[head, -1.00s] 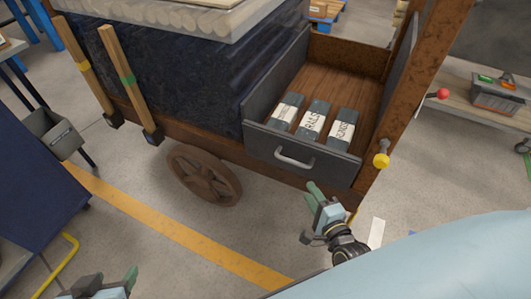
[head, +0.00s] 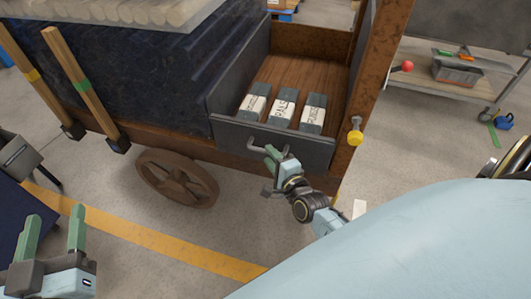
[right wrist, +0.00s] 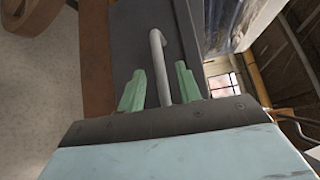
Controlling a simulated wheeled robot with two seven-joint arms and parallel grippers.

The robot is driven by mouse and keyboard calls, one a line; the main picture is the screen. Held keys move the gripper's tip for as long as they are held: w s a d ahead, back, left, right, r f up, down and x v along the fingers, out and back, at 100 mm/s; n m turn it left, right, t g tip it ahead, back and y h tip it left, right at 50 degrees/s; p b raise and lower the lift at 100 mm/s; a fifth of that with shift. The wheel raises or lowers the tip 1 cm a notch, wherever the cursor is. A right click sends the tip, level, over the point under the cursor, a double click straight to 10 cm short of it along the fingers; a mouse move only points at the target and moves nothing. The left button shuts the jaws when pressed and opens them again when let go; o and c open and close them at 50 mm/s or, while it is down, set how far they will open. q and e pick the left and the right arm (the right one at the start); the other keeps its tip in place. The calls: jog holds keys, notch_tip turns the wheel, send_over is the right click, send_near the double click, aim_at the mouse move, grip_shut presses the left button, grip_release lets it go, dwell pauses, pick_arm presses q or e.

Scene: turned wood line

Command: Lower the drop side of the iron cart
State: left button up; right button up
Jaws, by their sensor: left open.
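The iron cart (head: 230,163) has a dark grey drop side (head: 312,150) standing upright across the front of its open bay. A pale bar handle (head: 253,143) is on its outer face, partly hidden by my right gripper. My right gripper (head: 268,171) is at the handle; in the right wrist view its green fingers (right wrist: 160,88) are apart, with the handle (right wrist: 157,55) showing between them. I cannot tell whether they touch it. A yellow knob (head: 355,137) is on the rusty post right of the drop side. My left gripper (head: 53,216) is open and empty at lower left.
Several labelled grey boxes (head: 284,108) lie in the bay behind the drop side. Two wooden stakes (head: 80,88) lean at the cart's left, above a spoked wheel (head: 177,179). A low shelf (head: 430,85) with a grey crate stands at right.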

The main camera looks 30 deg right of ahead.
jog(key=w, duration=0.1)
jog(key=w+b, duration=0.1)
jog(key=w, duration=0.1)
jog(key=shift+d+f, duration=0.1)
jog(key=shift+f, duration=0.2)
pick_arm(q)
jog(key=shift+s+d+r+t+h, duration=0.1)
jog(key=shift+s+r+t+h, duration=0.15)
jog(key=shift+r+t, duration=0.55)
jog(key=shift+s+d+r+t+h, duration=0.15)
jog(key=shift+r+t, duration=0.4)
jog(key=shift+r, duration=0.6)
jog(key=shift+s+d+r+t+h, duration=0.15)
jog(key=shift+r+t+h, duration=0.15)
jog(key=shift+r+t, duration=0.5)
pick_arm(e)
jog(key=shift+w, duration=0.25)
pick_arm(q)
jog(key=shift+r, duration=0.15)
pick_arm(e)
jog(key=shift+c, duration=0.2)
grip_shut()
